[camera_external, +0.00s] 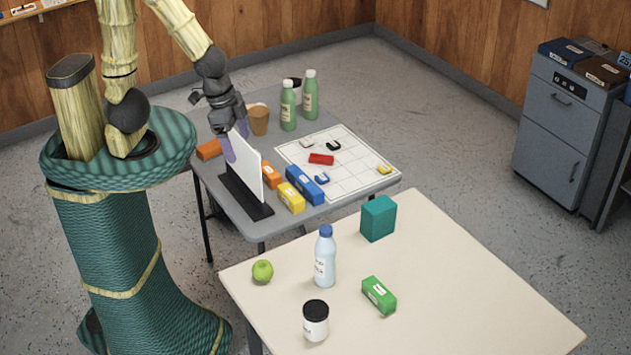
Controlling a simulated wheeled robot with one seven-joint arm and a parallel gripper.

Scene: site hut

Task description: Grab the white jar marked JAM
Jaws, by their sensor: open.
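A white jar with a black lid (316,326) stands upright near the front edge of the cream table. It has a label, too small to read. A second dark-lidded white jar (297,86) stands at the back of the grey table, partly hidden behind the green bottles. I cannot read any label on it. My gripper (230,152) points down over the grey table, its purple fingers beside a white upright panel (248,163). The gripper is open, and no object shows between its fingers. It is apart from both jars; the panel hides part of the fingers.
The panel stands in a black base (245,197). Green bottles (289,105), a brown cup (258,120), coloured boxes and a gridded sheet (345,175) crowd the grey table (222,198). The cream table (440,290) holds a blue-capped bottle (325,258), apple (262,271), green box (379,295) and teal block (378,218).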

